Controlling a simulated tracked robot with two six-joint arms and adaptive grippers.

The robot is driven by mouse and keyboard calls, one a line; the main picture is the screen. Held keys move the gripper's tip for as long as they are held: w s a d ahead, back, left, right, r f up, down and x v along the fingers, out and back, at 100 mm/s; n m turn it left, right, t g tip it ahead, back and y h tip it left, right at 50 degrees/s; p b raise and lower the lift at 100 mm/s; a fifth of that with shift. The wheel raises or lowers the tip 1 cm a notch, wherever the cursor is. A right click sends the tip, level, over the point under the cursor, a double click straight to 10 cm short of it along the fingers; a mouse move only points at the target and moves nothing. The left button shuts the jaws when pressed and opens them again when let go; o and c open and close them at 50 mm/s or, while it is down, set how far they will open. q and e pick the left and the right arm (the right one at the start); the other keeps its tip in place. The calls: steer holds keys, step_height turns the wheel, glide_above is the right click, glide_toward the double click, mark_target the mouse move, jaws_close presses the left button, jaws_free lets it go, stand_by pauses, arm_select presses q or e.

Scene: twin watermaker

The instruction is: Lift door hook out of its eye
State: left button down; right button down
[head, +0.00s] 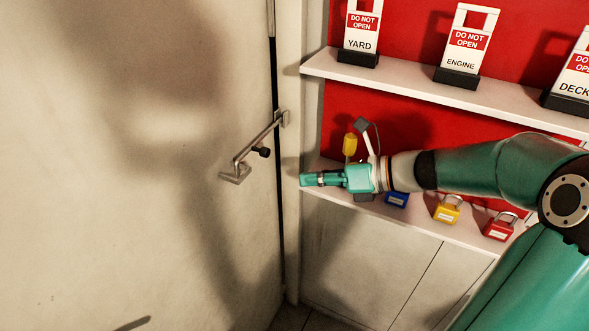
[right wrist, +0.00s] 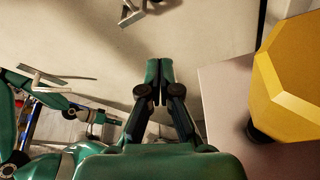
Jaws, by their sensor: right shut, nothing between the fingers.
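The door hook (head: 258,139) is a grey metal bar with a black knob (head: 262,152). In the head view it slants across the dark gap at the door's edge, from a plate on the pale door (head: 150,230) to a bracket at the frame side. Its seating in the eye is too small to tell. My right gripper (head: 303,180) is shut and empty, right of the hook and a little lower, apart from it. In the right wrist view its fingers (right wrist: 153,68) are together, and part of the hook (right wrist: 130,12) shows at the top. My left gripper (right wrist: 112,119) is small there, its jaws unclear.
A lower shelf (head: 450,232) beside my right gripper holds blue (head: 397,199), yellow (head: 447,209) and red (head: 499,226) padlocks. A yellow object (head: 350,144) stands close behind the gripper. An upper shelf (head: 420,83) holds "DO NOT OPEN" signs. The space before the door is clear.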

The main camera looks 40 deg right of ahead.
steer(key=x, duration=1)
steer(key=r, duration=0.1)
steer(key=d+r+p, duration=0.2)
steer(key=shift+w+r, duration=0.2)
steer(key=shift+r, duration=0.15)
steer(key=shift+r, duration=0.1)
steer(key=shift+a+r+p, duration=0.1)
steer(key=shift+r+p, duration=0.7)
steer(key=shift+p, duration=0.1)
